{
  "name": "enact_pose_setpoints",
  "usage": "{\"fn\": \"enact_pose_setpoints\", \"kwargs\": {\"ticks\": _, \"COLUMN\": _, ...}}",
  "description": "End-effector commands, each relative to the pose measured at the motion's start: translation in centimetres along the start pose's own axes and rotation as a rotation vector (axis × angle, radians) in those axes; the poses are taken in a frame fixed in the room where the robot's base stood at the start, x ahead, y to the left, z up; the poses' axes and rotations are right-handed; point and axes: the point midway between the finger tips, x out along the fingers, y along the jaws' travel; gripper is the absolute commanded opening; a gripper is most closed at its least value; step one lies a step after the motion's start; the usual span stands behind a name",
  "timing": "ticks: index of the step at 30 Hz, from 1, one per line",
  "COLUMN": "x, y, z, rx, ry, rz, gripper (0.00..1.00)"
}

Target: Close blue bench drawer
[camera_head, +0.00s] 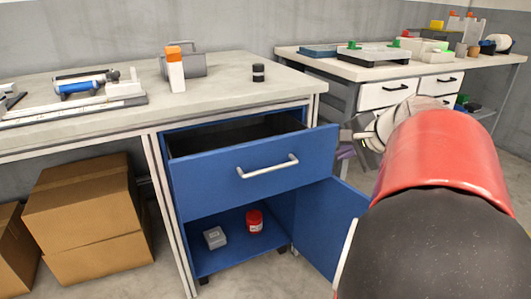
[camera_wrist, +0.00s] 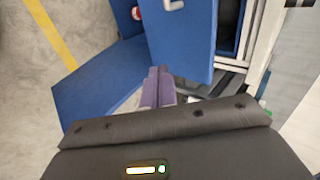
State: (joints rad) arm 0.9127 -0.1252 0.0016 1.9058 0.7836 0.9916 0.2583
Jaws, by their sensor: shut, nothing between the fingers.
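The blue bench drawer (camera_head: 210,183) is pulled well out under the left bench, and its dark inside shows from above. A pale bar handle (camera_head: 267,167) runs across its front. In the wrist view the blue drawer front (camera_wrist: 185,45) stands upright just ahead and to the right of the fingers. My gripper (camera_head: 344,151) is just right of the drawer's right front corner, partly hidden by my arm in the head view. Its purple fingers (camera_wrist: 158,72) are together and empty in the wrist view. I cannot tell whether they touch the drawer.
A blue cabinet door (camera_head: 330,222) hangs open below the drawer. A red jar (camera_head: 254,221) and a grey box (camera_head: 215,238) stand inside the cabinet. Cardboard boxes (camera_head: 85,205) are at left. A second bench (camera_head: 385,70) stands behind right. My red and black arm covers the lower right.

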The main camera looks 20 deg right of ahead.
Motion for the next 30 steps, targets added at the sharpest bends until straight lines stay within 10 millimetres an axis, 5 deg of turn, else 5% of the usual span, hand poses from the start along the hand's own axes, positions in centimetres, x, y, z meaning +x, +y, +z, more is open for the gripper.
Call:
{"fn": "enact_pose_setpoints", "kwargs": {"ticks": 8, "x": 1.7, "y": 0.0, "z": -1.5, "rx": 0.046, "ry": 0.010, "rz": -0.019, "gripper": 0.00}}
{"fn": "enact_pose_setpoints", "kwargs": {"ticks": 20, "x": 10.0, "y": -0.1, "z": -1.5, "rx": 0.044, "ry": 0.009, "rz": -0.018, "gripper": 0.00}}
{"fn": "enact_pose_setpoints", "kwargs": {"ticks": 30, "x": 12.5, "y": -2.9, "z": -1.7, "rx": 0.042, "ry": 0.011, "rz": -0.019, "gripper": 0.00}}
